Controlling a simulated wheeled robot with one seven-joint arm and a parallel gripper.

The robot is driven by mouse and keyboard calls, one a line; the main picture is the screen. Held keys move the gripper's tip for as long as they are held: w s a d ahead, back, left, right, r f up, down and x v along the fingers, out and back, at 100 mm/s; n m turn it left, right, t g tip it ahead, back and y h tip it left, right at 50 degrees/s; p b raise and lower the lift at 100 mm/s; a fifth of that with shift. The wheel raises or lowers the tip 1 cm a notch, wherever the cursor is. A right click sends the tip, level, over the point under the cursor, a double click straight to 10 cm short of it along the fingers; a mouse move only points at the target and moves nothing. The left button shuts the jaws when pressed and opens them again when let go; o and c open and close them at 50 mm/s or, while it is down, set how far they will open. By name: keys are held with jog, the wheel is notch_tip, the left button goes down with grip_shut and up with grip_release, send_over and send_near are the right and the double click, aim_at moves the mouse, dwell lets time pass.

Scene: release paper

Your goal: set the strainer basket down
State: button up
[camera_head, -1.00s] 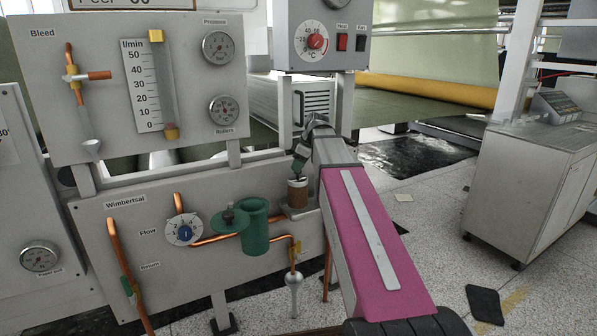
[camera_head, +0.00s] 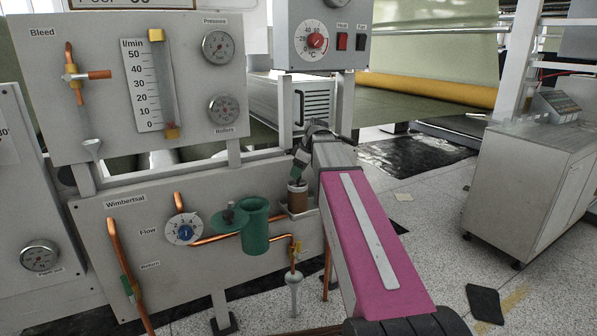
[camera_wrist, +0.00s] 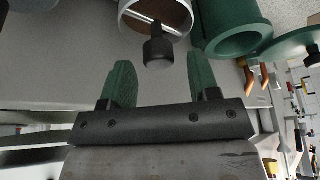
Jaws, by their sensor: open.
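The strainer basket (camera_head: 297,199) is a brown cylinder with a pale rim. It stands upright on a small grey ledge (camera_head: 300,213) on the front of the panel. In the wrist view its round rim shows at the top, with a crossbar and a dark knob (camera_wrist: 158,51). My gripper (camera_head: 299,176) is just above the basket. Its two green fingers in the wrist view (camera_wrist: 162,62) are spread apart, with the knob between and slightly beyond their tips, touching neither. The basket's lower side is hidden in the wrist view.
A green open housing (camera_head: 255,231) with a green lid (camera_head: 231,217) beside it stands left of the basket. A control box (camera_head: 318,38) hangs above my wrist.

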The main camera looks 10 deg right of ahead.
jog(key=v, duration=1.2)
